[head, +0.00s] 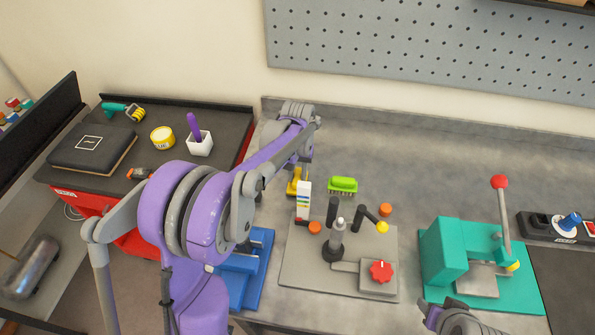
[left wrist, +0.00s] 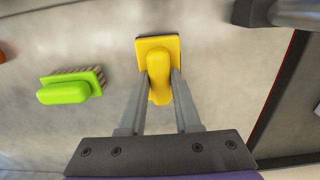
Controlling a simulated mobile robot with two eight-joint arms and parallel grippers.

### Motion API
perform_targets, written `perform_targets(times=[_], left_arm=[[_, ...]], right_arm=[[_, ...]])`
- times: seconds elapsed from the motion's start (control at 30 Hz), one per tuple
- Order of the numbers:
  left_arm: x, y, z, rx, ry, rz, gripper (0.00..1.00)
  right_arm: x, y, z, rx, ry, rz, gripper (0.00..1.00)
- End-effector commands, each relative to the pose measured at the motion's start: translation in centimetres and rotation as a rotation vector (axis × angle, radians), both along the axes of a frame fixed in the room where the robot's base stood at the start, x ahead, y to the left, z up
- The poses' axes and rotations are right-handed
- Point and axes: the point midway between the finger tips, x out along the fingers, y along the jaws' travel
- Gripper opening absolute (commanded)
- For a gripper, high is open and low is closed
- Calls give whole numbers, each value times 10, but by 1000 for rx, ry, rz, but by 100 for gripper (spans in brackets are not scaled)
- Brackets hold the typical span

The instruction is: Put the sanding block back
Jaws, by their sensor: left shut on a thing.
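The yellow sanding block (left wrist: 157,48) has a rounded yellow handle over a flat yellow base with a dark edge. My left gripper (left wrist: 161,80) is shut on its handle, with one finger on each side. In the head view only a little yellow of the sanding block (head: 292,185) shows, below my left gripper and partly behind a white box with coloured stripes. I cannot tell whether the block touches the grey bench top. A part of my right arm's end (head: 449,317) shows at the bottom edge of the head view; its jaws are not clear.
A green brush (head: 343,184) lies right of the block. A grey fixture plate (head: 300,275) with upright posts and a red knob stands in front, a teal press (head: 445,255) to the right. A blue device (head: 258,262) is at the front left. The bench back is clear.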

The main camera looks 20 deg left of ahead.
Motion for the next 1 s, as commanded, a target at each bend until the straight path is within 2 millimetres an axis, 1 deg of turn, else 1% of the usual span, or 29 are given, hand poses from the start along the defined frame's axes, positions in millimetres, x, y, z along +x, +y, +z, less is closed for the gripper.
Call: perform_targets(times=[0.37, 0.8, 0.83, 0.97, 1.0], left_arm=[[1, 0, 0, 0, -1, -1, 0], [0, 0, -8, 0, 0, -1, 0], [0, 0, -8, 0, 0, -1, 35], [0, 0, -7, 0, -1, -1, 59], [1, 0, -7, 0, -1, -1, 66]], right_arm=[[0, 0, 0, 0, 0, 0, 50], [-3, 0, -7, 0, 5, 0, 50], [-2, 0, -6, 0, 5, 0, 50], [-2, 0, -6, 0, 4, 0, 50], [-2, 0, -6, 0, 4, 0, 50]])
